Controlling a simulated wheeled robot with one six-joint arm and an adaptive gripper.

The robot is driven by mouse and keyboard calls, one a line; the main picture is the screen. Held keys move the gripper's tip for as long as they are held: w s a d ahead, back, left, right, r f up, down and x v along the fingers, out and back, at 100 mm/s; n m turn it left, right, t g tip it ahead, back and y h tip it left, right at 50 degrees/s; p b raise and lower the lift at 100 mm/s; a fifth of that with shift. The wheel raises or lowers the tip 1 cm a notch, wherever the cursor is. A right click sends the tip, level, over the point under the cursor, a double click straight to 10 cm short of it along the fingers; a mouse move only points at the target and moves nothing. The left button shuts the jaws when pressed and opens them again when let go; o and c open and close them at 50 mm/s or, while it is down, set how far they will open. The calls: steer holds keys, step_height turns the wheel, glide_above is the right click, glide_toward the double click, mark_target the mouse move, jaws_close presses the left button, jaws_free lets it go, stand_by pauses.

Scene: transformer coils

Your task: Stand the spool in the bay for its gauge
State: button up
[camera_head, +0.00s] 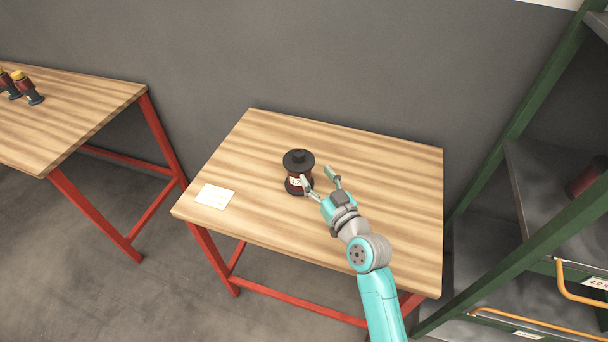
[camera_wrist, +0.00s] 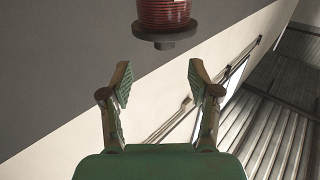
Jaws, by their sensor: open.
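The spool (camera_head: 298,158) stands upright on the middle wooden table, with black flanges, a dark red winding and a small white label whose text I cannot read. My gripper (camera_head: 318,176) is open, just right of the spool, with one finger overlapping the spool's lower right side in the head view. I cannot tell whether that finger touches it. In the wrist view the spool (camera_wrist: 165,13) shows at the top, cut off by the frame edge, beyond the open fingers of my gripper (camera_wrist: 160,84). Nothing is between the fingers there.
A green-framed shelf rack (camera_head: 527,90) stands at the right, with orange handles, small label plates and a dark red item (camera_head: 588,177) inside. A white card (camera_head: 214,196) lies on the middle table (camera_head: 385,165).

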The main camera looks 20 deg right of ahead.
mark_target(305, 163)
steer(key=shift+w+a+r, duration=0.1)
steer(key=shift+w+a, duration=0.05)
steer(key=shift+w, duration=1.1)
steer(key=shift+w+a+r, duration=0.1)
steer(key=shift+w+a, duration=0.05)
steer(key=shift+w, duration=1.15)
steer(key=shift+w+a+r, duration=0.1)
steer(key=shift+w+a, duration=0.05)
steer(key=shift+w, duration=1.1)
jaws_close()
